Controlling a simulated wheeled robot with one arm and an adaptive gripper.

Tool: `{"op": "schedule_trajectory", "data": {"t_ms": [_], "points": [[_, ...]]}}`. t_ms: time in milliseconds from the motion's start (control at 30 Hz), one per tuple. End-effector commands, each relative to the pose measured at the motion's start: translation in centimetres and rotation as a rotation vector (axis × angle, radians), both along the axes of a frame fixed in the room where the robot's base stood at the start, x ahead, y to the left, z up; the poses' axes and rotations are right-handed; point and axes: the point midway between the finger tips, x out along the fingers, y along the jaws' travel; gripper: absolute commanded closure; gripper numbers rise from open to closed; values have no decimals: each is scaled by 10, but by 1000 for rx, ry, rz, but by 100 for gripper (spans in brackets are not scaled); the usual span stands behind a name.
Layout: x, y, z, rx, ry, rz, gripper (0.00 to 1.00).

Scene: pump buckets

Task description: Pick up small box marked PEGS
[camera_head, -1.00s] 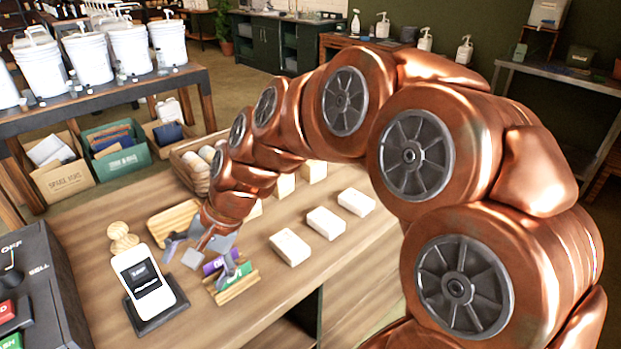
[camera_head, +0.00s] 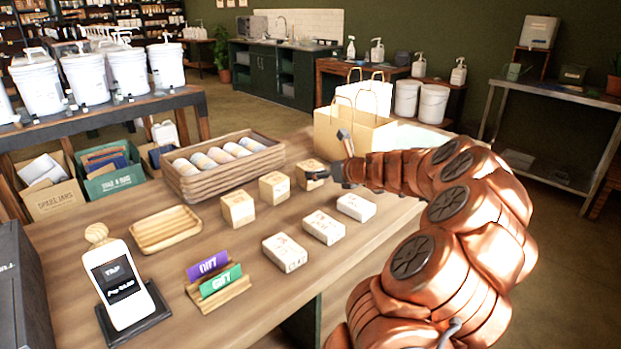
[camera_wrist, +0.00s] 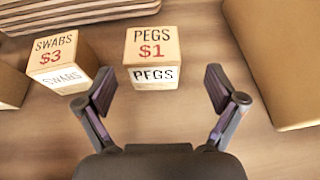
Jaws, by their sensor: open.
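The small PEGS box (camera_wrist: 154,48), pale cardboard with a red $1 on top, sits on the wooden counter just beyond my gripper (camera_wrist: 160,89) in the wrist view. My gripper is open and empty. Its two fingers are spread wider than the box, one toward each side, and the box appears ahead of the fingertips. In the head view the PEGS box (camera_head: 309,172) appears to be the rightmost of the back row of small boxes. My gripper (camera_head: 330,162) is at its right there and covers part of it.
The SWABS box (camera_wrist: 60,65) stands close left of the PEGS box. A paper bag (camera_head: 350,130) stands behind my gripper. A wooden crate of rolls (camera_head: 180,182) is behind left. White boxes (camera_head: 323,227) and a card stand (camera_head: 218,290) are nearer.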

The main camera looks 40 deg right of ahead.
Motion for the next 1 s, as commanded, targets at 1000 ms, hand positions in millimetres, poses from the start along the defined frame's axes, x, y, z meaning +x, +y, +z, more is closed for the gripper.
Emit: {"op": "schedule_trajectory", "data": {"t_ms": [1000], "points": [[69, 1, -21, -4, 0, 5, 6]]}}
